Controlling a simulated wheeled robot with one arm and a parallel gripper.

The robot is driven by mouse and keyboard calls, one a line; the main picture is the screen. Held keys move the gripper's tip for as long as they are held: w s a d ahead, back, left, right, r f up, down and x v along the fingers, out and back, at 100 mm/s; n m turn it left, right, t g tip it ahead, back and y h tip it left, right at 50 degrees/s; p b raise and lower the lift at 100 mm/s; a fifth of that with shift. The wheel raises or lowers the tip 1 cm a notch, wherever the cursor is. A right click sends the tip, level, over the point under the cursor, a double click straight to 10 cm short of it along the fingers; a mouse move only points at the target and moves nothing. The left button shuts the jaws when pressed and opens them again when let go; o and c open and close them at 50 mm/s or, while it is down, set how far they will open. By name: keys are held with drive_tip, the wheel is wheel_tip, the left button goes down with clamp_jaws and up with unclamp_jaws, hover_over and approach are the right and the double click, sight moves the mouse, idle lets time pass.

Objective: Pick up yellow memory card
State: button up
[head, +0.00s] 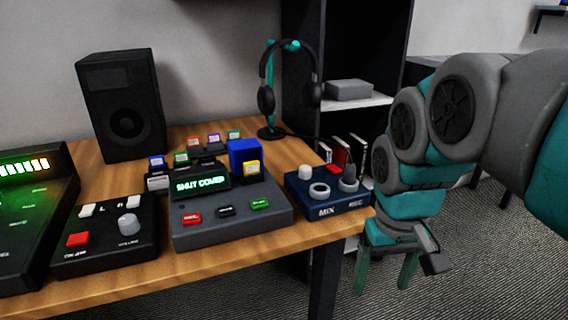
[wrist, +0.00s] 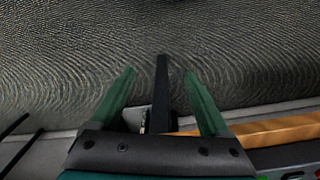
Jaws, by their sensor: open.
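A yellow memory card (head: 251,168) with a pale label stands upright in the head view. It is at the right rear of a grey console (head: 230,215), in front of a blue block (head: 245,150) that may be a raised cover. The console's screen (head: 201,183) reads "SHUT COVER" in green. My gripper (head: 382,282) hangs to the right of the table, pointing down, well away from the card. Its two green fingers are apart and empty. In the wrist view my gripper (wrist: 160,78) is over the floor, and the card is not visible.
Several other coloured cards (head: 193,143) stand behind the console. A blue MIX box (head: 325,190) sits at the table's right end, between my gripper and the console. A black control box (head: 107,235), a speaker (head: 122,105) and headphones (head: 268,100) are also on the table (head: 130,285).

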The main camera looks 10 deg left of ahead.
drive_tip(key=w+a+r, duration=0.2)
drive_tip(key=w+a, duration=0.1)
drive_tip(key=w+a+r+n+t+b, duration=0.1)
drive_tip(key=w+a+r, duration=0.2)
drive_tip(key=w+a, duration=0.1)
drive_tip(key=w+a+r+n+t, duration=0.1)
drive_tip(key=w+a+r, duration=0.2)
drive_tip(key=shift+w+a+y, duration=0.2)
drive_tip(key=shift+a+y, duration=0.05)
drive_tip(key=shift+y, duration=0.15)
drive_tip(key=n+t+y+b, duration=0.1)
drive_tip(key=y+b, duration=0.1)
approach(251, 162)
drive_tip(key=f, duration=0.2)
drive_tip(key=shift+w+a+x, duration=0.1)
drive_tip(key=shift+x, duration=1.7)
drive_tip(key=shift+w+a+x, duration=0.1)
drive_tip(key=shift+w+x, duration=0.05)
drive_tip(key=shift+x, duration=1.7)
drive_tip(key=shift+r+t, duration=0.15)
drive_tip(key=shift+t, duration=0.15)
clamp_jaws()
